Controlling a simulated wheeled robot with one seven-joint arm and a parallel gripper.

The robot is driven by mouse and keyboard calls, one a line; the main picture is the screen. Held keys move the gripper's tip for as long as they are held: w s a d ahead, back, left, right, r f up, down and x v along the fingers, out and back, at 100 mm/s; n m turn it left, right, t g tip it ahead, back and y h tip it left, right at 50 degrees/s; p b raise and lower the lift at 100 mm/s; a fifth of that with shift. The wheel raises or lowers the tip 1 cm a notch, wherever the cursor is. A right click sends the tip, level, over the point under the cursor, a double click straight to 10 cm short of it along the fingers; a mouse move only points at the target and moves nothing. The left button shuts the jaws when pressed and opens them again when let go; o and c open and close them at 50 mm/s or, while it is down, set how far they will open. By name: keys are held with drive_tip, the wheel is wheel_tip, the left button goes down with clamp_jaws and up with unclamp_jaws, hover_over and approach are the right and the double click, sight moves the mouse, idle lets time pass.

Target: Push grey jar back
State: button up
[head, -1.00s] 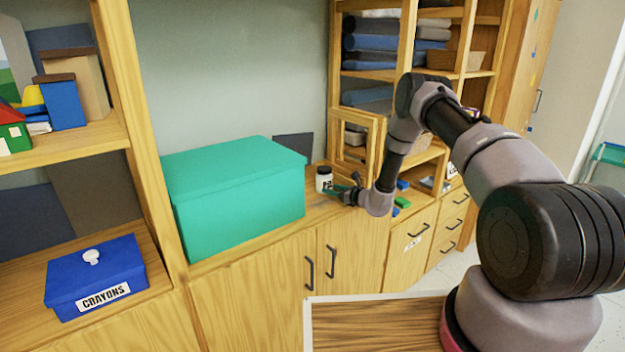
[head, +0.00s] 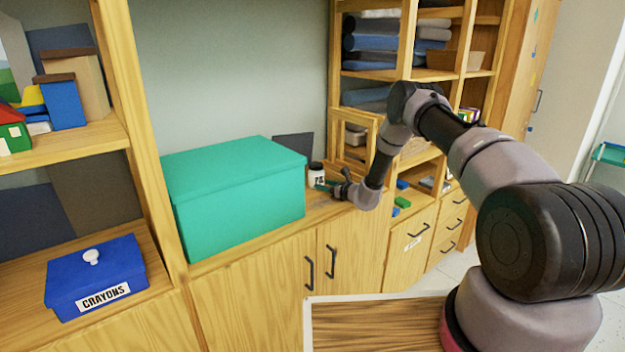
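A small pale jar (head: 316,178) with a dark lid and a dark-marked label stands upright on the wooden cabinet top (head: 322,207). It is just right of the big teal box, near the back wall. My gripper (head: 326,187) is low over the cabinet top, on the near right side of the jar. Its fingertips are at or very near the lower part of the jar; I cannot tell whether they touch. The fingers are small and dark, so their opening is unclear.
The teal box (head: 238,200) stands close on the jar's left. A dark panel (head: 293,147) leans on the wall behind. A wooden frame (head: 357,145) stands to the right. Blue and green blocks (head: 402,202) lie on the right shelf. A blue crayons box (head: 95,275) is at left.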

drive_tip(key=shift+r+x, duration=0.2)
drive_tip(key=shift+x, duration=0.85)
drive_tip(key=shift+f+v, duration=0.15)
drive_tip(key=shift+v, duration=0.6)
drive_tip(key=shift+f+v, duration=0.15)
drive_tip(key=shift+v, duration=0.6)
drive_tip(key=shift+s+d+r, duration=0.1)
drive_tip(key=shift+s+d+r, duration=0.2)
drive_tip(key=shift+s+r, duration=0.05)
drive_tip(key=shift+r, duration=0.45)
drive_tip(key=shift+s+d+r, duration=0.15)
drive_tip(key=shift+s+r, duration=0.15)
drive_tip(key=shift+r, duration=0.45)
drive_tip(key=shift+s+d+r, duration=0.2)
drive_tip(key=shift+s+r, duration=0.05)
drive_tip(key=shift+r, duration=0.45)
drive_tip(key=f+v, duration=0.2)
drive_tip(key=v, duration=1.2)
drive_tip(key=shift+s+d+f, duration=0.35)
drive_tip(key=shift+s+d, duration=0.05)
drive_tip(key=shift+s, duration=0.05)
